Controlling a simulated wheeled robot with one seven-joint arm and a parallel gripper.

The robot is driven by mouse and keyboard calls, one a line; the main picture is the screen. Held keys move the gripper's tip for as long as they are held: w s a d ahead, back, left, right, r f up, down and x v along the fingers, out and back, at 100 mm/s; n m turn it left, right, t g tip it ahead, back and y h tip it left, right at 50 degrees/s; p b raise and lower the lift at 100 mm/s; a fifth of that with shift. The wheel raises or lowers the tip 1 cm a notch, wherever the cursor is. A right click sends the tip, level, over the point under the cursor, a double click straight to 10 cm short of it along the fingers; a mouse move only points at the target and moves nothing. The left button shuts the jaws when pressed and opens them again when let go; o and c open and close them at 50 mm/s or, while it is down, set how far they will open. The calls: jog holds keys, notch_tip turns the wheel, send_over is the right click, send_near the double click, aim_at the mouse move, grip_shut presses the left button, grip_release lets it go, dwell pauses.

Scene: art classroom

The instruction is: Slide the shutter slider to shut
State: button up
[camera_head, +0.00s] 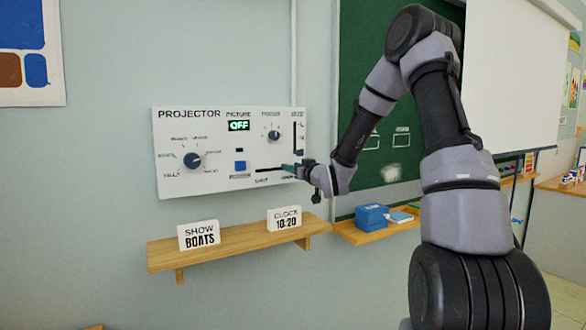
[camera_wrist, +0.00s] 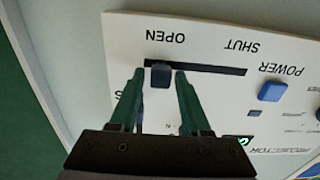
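The white projector panel (camera_head: 225,190) is fixed to the wall. Its shutter slot (camera_head: 268,171) runs level along the lower edge, with SHUT at the left end and OPEN at the right. In the wrist view, which is upside down, the dark shutter slider knob (camera_wrist: 160,76) stands at the OPEN end of the slot (camera_wrist: 215,69). My gripper (camera_head: 293,168) is at the panel's lower right. Its green fingers straddle the knob, one on each side, with small gaps showing. In the head view the fingers hide the knob.
A blue POWER button (camera_wrist: 272,91) is beyond the SHUT end. A picture dial (camera_head: 191,160), focus dial (camera_head: 274,135) and vertical slider slot (camera_head: 298,137) share the panel; its display reads OFF. Below, a wooden shelf (camera_head: 240,244) holds SHOW BOATS (camera_head: 199,235) and CLOCK 10:20 (camera_head: 285,218) signs.

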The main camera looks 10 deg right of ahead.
grip_shut()
dwell(1.2)
